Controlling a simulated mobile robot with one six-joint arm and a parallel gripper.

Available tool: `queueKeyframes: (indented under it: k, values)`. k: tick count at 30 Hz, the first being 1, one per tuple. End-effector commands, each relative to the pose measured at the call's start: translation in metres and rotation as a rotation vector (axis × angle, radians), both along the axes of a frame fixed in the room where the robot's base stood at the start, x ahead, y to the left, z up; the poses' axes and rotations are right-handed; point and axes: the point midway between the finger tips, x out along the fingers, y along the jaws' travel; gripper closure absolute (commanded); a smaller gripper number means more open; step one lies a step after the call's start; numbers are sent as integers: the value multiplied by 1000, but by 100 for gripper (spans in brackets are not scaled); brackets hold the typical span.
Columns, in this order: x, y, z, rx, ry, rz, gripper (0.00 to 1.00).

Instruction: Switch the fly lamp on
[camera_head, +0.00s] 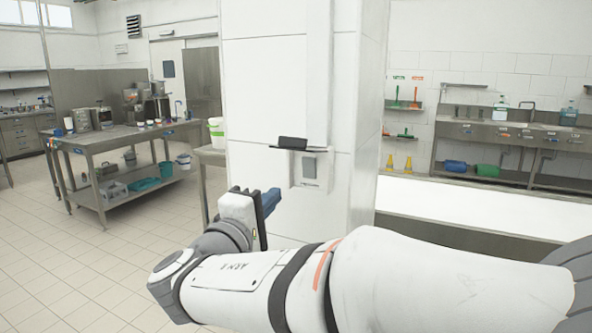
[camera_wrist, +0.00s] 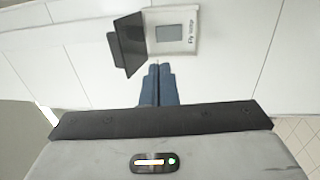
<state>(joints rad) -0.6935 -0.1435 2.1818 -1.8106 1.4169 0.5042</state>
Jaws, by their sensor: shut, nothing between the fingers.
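A fly lamp switch, a grey rocker (camera_head: 310,168) on a pale plate, is set on the white pillar face. In the wrist view the same switch (camera_wrist: 172,33) sits at top centre, with small lettering that starts "Fly" beside it. I cannot tell whether it is on or off. My gripper (camera_head: 275,195) is to the left of and below the switch in the head view. In the wrist view its blue fingers (camera_wrist: 158,66) are together with nothing between them, tips just short of the plate's edge. Whether they touch the wall is unclear.
A dark shelf with a black block (camera_head: 293,143) juts out just above the switch; it also shows in the wrist view (camera_wrist: 130,42). A white counter (camera_head: 480,208) is right of the pillar. A steel table (camera_head: 115,138) stands at left, with open floor before it.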

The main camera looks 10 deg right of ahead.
Motion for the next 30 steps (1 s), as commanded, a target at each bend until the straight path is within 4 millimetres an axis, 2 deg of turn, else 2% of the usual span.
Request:
queueKeyframes:
  k: [8,21,30]
  values:
    - [22,-18,4,-1,2,-6,100]
    - [91,-68,17,0,2,-4,100]
    - [111,-81,19,0,2,0,100]
